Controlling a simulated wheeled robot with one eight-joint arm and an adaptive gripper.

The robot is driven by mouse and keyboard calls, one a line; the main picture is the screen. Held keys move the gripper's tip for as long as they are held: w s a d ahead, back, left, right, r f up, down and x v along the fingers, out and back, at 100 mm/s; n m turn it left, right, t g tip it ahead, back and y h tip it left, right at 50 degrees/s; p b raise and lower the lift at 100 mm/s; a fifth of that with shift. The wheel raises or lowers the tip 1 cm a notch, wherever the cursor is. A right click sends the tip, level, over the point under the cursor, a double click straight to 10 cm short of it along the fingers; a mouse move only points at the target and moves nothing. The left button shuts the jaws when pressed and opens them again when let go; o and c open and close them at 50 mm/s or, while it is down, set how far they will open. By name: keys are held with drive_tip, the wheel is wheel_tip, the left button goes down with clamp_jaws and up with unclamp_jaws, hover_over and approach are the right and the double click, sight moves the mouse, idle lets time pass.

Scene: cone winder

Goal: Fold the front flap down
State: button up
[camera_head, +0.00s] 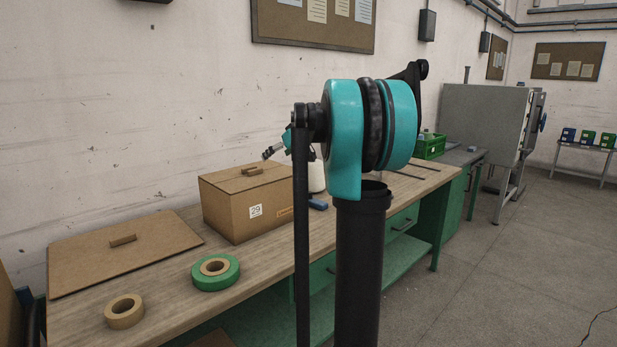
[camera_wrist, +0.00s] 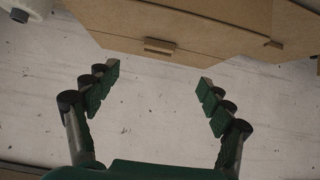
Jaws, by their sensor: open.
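A brown cardboard box (camera_head: 262,213) with a white "29" label stands on the wooden bench. In the head view its top looks covered, with two small tabs (camera_head: 250,171) near the middle. In the wrist view the box's cardboard (camera_wrist: 220,12) fills the upper edge, with a panel carrying a small tab (camera_wrist: 160,46). I cannot tell which panel is the front flap. My gripper (camera_wrist: 158,79) is open and empty, its fingers apart from the cardboard, with pale wall between them. In the head view it shows above the box's back right, partly hidden by my arm.
A flat cardboard sheet (camera_head: 90,262) with a tab lies left of the box. A green tape roll (camera_head: 216,272) and a tan roll (camera_head: 124,311) lie in front. A white cone (camera_head: 317,178) and a blue item (camera_head: 318,204) are right of the box. The wall is close behind.

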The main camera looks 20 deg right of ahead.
drive_tip(key=s+d+f+t+y, duration=0.1)
drive_tip(key=s+d+f+t, duration=0.1)
drive_tip(key=s, duration=0.4)
drive_tip(key=s+d+f+t+y, duration=0.2)
drive_tip(key=s+d+t, duration=0.2)
drive_tip(key=s, duration=0.3)
drive_tip(key=shift+s+d, duration=0.2)
drive_tip(key=shift+s, duration=0.1)
drive_tip(key=shift+f, duration=0.1)
idle(0.4)
drive_tip(key=s+a+f+m+g, duration=0.1)
drive_tip(key=s+a+f+g, duration=0.3)
drive_tip(key=s+a+f, duration=0.35)
drive_tip(key=s+a+f+g, duration=0.3)
drive_tip(key=s+a+f, duration=0.2)
drive_tip(key=a+f, duration=0.4)
drive_tip(key=s+d+f+m+g+h, duration=0.2)
drive_tip(key=s+f+h, duration=0.1)
drive_tip(key=s+f, duration=0.4)
drive_tip(key=s+d+f+m+g+h, duration=0.2)
drive_tip(key=s+f+h, duration=0.2)
drive_tip(key=s+f, duration=0.3)
drive_tip(key=s, duration=0.3)
drive_tip(key=shift+d+f+g+h, duration=0.15)
drive_tip(key=shift+f+g+h, duration=0.15)
drive_tip(key=shift+g, duration=0.1)
